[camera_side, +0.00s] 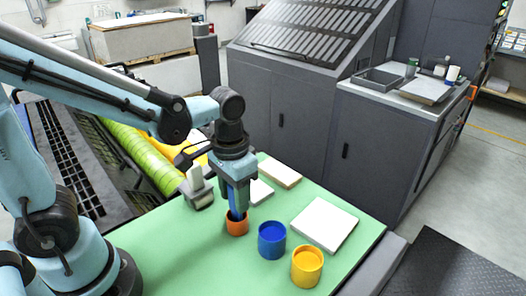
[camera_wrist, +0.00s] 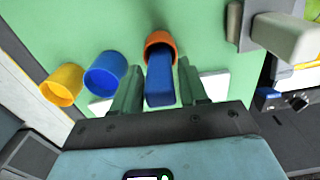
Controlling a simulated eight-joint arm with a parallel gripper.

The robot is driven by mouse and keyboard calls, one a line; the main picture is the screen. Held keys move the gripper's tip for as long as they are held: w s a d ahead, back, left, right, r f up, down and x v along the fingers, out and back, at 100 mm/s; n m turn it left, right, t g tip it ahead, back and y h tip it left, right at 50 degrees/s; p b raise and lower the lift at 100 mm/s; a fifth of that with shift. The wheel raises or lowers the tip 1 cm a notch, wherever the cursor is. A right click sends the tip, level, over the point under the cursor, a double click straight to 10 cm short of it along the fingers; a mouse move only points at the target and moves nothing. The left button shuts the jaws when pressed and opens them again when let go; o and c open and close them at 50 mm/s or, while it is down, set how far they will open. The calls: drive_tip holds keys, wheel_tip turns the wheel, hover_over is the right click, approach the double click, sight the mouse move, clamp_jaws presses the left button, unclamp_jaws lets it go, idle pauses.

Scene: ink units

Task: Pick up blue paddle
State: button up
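The blue paddle (camera_side: 232,214) stands in the orange cup (camera_side: 237,226) on the green table top. In the wrist view the paddle (camera_wrist: 160,84) rises out of the orange cup (camera_wrist: 160,42) toward the camera. My gripper (camera_side: 238,203) points down just above the orange cup. In the wrist view its two fingers (camera_wrist: 160,66) lie on either side of the paddle, with narrow gaps showing between fingers and paddle. The gripper looks open around the paddle. The paddle's lower end is hidden inside the cup.
A blue cup (camera_side: 272,240) and a yellow cup (camera_side: 306,266) stand to the right of the orange cup. A white slab (camera_side: 323,223) lies behind them. A grey-white block (camera_side: 197,188) stands close to the left of my gripper. The table's front left is clear.

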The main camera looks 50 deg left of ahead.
drive_tip(key=c, duration=0.7)
drive_tip(key=shift+r, duration=0.1)
drive_tip(key=shift+r, duration=0.8)
drive_tip(key=r, duration=0.2)
drive_tip(key=shift+s+d+r, duration=0.3)
drive_tip(key=shift+r, duration=0.1)
drive_tip(key=s+d+r, duration=0.6)
drive_tip(key=s+d, duration=0.1)
drive_tip(key=d, duration=0.1)
drive_tip(key=shift+d+r, duration=0.15)
drive_tip(key=shift+r, duration=0.1)
